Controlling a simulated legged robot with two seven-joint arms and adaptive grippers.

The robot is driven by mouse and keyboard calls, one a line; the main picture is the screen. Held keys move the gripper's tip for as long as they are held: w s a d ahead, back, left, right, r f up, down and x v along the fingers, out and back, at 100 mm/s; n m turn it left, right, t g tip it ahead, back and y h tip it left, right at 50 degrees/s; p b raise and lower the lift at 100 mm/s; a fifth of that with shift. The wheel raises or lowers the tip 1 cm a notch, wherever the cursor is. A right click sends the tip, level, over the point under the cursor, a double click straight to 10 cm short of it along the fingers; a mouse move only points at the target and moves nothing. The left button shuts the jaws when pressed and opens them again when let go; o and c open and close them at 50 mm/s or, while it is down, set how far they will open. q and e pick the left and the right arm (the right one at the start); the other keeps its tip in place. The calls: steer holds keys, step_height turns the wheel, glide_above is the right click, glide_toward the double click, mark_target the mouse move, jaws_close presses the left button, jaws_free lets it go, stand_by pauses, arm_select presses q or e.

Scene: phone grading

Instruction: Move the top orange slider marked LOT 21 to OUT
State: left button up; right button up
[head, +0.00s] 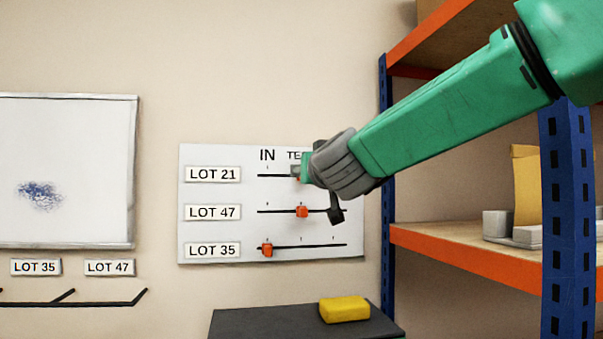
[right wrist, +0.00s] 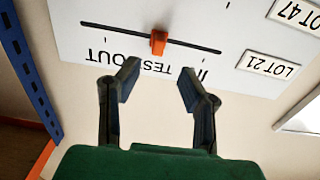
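The white slider board (head: 220,228) hangs on the wall with rows labelled LOT 21 (head: 213,174), LOT 47 and LOT 35. My right gripper (head: 317,190) is in front of the upper rows, covering the OUT heading and most of the top slider in the head view. The upside-down right wrist view shows the LOT 21 orange slider (right wrist: 158,42) near the middle of its track, at TEST. In that view the right gripper (right wrist: 159,80) is open, its two fingertips apart, with the slider just beyond the gap. My left gripper is not in view.
The LOT 47 slider (head: 302,211) is mid-track; the LOT 35 slider (head: 266,250) is at the IN end. A blue-and-orange shelf (head: 568,220) stands right. A yellow block (head: 344,309) lies on a dark surface (head: 265,323) below. A whiteboard (head: 90,150) hangs left.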

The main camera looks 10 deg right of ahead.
steer(key=w, duration=0.2)
steer(key=w+p, duration=0.1)
steer(key=w, duration=0.4)
steer(key=shift+d+f, duration=0.2)
steer(key=shift+d, duration=0.15)
steer(key=shift+w+a+r+p, duration=0.1)
steer(key=shift+w+a+p, duration=0.05)
steer(key=shift+w+p, duration=0.2)
steer(key=shift+w+a, duration=0.15)
steer(key=shift+a, duration=0.05)
jaws_close()
steer(key=shift+d, duration=0.15)
